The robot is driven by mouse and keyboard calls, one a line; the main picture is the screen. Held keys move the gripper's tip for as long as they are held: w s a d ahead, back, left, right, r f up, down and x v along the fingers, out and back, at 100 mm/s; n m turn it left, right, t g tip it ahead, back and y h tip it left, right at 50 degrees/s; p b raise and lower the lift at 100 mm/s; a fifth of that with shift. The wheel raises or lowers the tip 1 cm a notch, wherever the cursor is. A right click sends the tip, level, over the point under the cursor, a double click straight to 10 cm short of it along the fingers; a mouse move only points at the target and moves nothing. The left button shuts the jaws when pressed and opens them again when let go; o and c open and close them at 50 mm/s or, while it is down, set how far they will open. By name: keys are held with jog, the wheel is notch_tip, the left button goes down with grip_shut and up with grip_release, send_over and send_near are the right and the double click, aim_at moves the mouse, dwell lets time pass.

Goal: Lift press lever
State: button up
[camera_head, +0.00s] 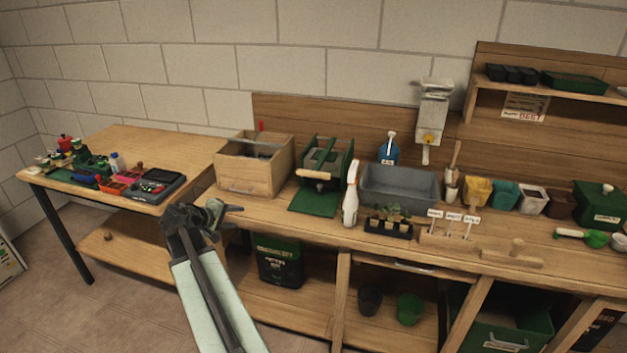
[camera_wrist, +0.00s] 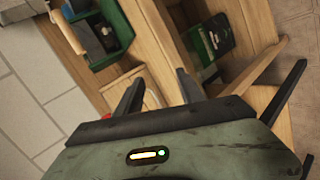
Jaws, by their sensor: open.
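A green press (camera_head: 325,158) stands on the workbench, just right of a wooden box. Its lever appears to be the bar with a light wooden grip (camera_head: 314,175), low across the press front above a green base plate (camera_head: 312,201). My gripper (camera_head: 226,208) is open and empty, left of the press and in front of the wooden box, apart from both. In the wrist view the dark fingers are spread.
The open wooden box (camera_head: 254,165) stands close beside the press. A white spray bottle (camera_head: 350,195) stands just right of it, before a grey tub (camera_head: 400,187). A side table (camera_head: 125,140) with small items is at left. A dark bag (camera_head: 279,262) sits on the lower shelf.

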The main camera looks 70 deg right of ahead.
aim_at(310, 175)
jog(key=s+d+r+g+h, duration=0.1)
jog(key=s+d+r, duration=0.1)
jog(key=s+d, duration=0.4)
jog(key=s+d+r+g+h+b, duration=0.1)
jog(key=s+d+r, duration=0.1)
jog(key=s+d, duration=0.4)
jog(key=s+d+r+g+h+b, duration=0.1)
jog(key=s+d, duration=0.5)
jog(key=d, duration=0.6)
jog(key=shift+d+r+g+h, duration=0.35)
jog(key=shift+r+h, duration=0.15)
jog(key=shift+h, duration=0.1)
jog(key=shift+a, duration=0.1)
grip_shut()
jog(key=shift+s+a, duration=0.1)
